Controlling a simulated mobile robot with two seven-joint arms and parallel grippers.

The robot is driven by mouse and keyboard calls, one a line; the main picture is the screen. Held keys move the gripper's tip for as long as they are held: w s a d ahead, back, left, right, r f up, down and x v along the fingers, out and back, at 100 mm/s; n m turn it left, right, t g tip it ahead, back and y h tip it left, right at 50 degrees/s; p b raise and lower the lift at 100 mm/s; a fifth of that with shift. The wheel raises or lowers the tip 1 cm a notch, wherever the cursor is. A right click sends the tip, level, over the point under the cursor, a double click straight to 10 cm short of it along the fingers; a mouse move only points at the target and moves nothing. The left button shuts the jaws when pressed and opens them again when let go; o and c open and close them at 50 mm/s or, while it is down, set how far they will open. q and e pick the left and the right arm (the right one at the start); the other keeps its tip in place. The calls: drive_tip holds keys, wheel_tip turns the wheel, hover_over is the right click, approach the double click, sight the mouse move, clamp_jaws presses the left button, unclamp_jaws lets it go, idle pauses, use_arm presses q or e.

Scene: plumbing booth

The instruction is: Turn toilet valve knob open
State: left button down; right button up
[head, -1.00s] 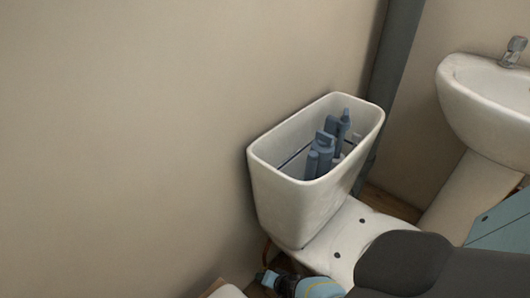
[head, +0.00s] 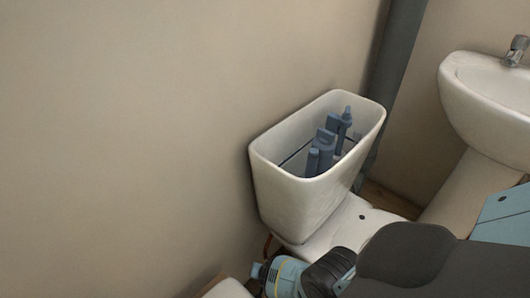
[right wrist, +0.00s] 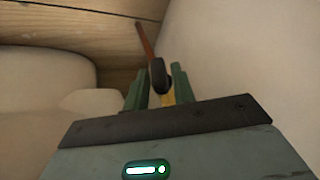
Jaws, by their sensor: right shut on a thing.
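The dark valve knob (right wrist: 157,73) sits between the green fingers of my right gripper (right wrist: 159,86) in the right wrist view, with a brass-coloured part (right wrist: 168,97) just below it. A copper pipe (right wrist: 145,42) runs from the knob towards the floor. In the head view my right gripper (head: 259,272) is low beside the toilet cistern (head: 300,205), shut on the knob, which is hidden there. How far the knob is turned cannot be told. My left gripper is out of view.
The open cistern has blue-grey fittings (head: 325,150) inside. The wall (head: 120,130) is close on the left. A white basin (head: 490,105) and a grey vertical pipe (head: 388,75) stand to the right. A wooden floor (right wrist: 70,50) shows in the right wrist view.

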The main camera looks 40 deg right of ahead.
drive_tip(key=shift+w+g+h+b, duration=0.15)
drive_tip(key=shift+g+h+b, duration=0.2)
drive_tip(key=shift+g, duration=0.35)
drive_tip(key=o, duration=0.8)
